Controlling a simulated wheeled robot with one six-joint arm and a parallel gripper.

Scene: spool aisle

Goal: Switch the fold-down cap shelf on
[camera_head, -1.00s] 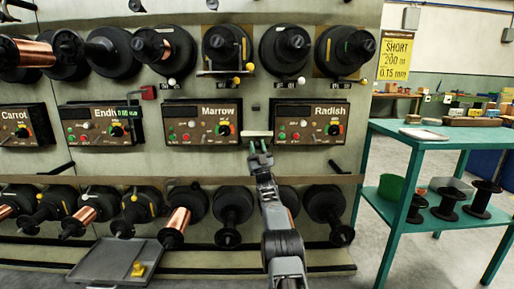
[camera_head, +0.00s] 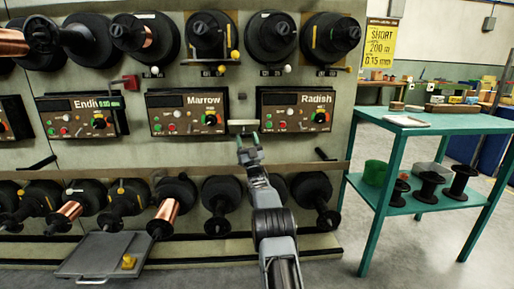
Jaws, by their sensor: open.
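Which thing is the fold-down cap shelf is not clear. A flat grey tray-like shelf (camera_head: 92,257) sticks out low at the left, with a small yellow piece (camera_head: 128,262) on it. The Marrow panel (camera_head: 188,112) and Radish panel (camera_head: 293,110) each have a dark display, coloured buttons and a knob. Their labels are too small to read.
Black spools (camera_head: 208,40) stick out in rows above and below the panels. A dark lever (camera_head: 325,154) juts out below Radish. A teal table (camera_head: 440,124) with spools on its lower shelf stands at the right. Grey floor is clear between machine and table.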

